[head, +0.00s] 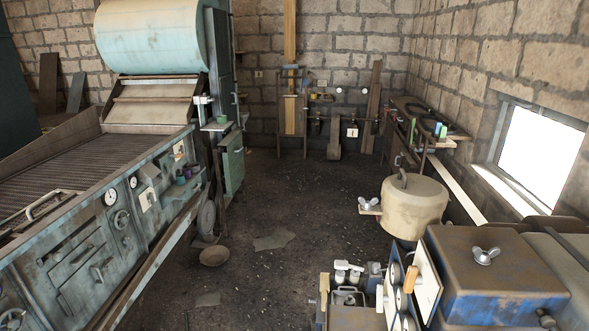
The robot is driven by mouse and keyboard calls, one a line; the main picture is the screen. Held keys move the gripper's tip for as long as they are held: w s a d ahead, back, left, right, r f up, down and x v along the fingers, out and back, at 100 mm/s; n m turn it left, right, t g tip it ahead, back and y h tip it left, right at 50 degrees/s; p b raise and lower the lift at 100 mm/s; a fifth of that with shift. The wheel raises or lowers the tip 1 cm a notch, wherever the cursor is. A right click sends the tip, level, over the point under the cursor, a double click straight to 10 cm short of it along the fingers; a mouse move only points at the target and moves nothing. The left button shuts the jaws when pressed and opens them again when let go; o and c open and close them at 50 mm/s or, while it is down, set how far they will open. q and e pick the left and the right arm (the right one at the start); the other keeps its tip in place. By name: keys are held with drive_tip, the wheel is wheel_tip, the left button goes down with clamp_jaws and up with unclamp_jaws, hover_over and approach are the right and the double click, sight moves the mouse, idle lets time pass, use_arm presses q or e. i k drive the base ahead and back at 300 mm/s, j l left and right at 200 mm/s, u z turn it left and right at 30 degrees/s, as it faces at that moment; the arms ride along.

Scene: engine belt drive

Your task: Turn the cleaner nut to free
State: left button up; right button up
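Wing nuts show in the head view, and I cannot tell for certain which is the cleaner nut. One pale wing nut (368,203) sits on a small plate at the left side of a cream round canister (413,208). Another wing nut (486,256) stands on top of a rusty-brown and blue box (490,270) at the lower right. A part that may be a third wing nut (546,319) shows at the bottom right edge, partly cut off. Neither of my grippers is in view.
A grey-blue machine with a slatted bed (60,185) fills the left. A panel with round dials (400,290) stands at the lower right. The dark floor (310,200) in the middle is mostly open. A workbench (425,140) stands along the right wall.

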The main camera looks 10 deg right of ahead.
sight(366, 205)
drive_tip(key=i+z, duration=0.15)
drive_tip(key=i, duration=0.3)
drive_tip(key=i+j+z, duration=0.15)
drive_tip(key=i, duration=0.3)
drive_tip(key=i+j+z, duration=0.15)
drive_tip(key=i, duration=0.3)
drive_tip(key=i+j+z, duration=0.1)
drive_tip(key=i, duration=0.3)
drive_tip(key=i+j+z, duration=0.15)
drive_tip(key=i+j, duration=0.15)
drive_tip(key=i, duration=0.15)
drive_tip(key=i+j+z, duration=0.15)
drive_tip(key=z, duration=0.3)
drive_tip(key=i+j+z, duration=0.25)
drive_tip(key=z, duration=0.15)
drive_tip(key=i+j+z, duration=0.15)
drive_tip(key=j+z, duration=0.15)
drive_tip(key=z, duration=0.15)
drive_tip(key=i+j+z, duration=0.1)
drive_tip(key=j+z, duration=0.6)
drive_tip(key=z, duration=0.15)
drive_tip(key=j+z, duration=0.75)
drive_tip(key=j, duration=0.15)
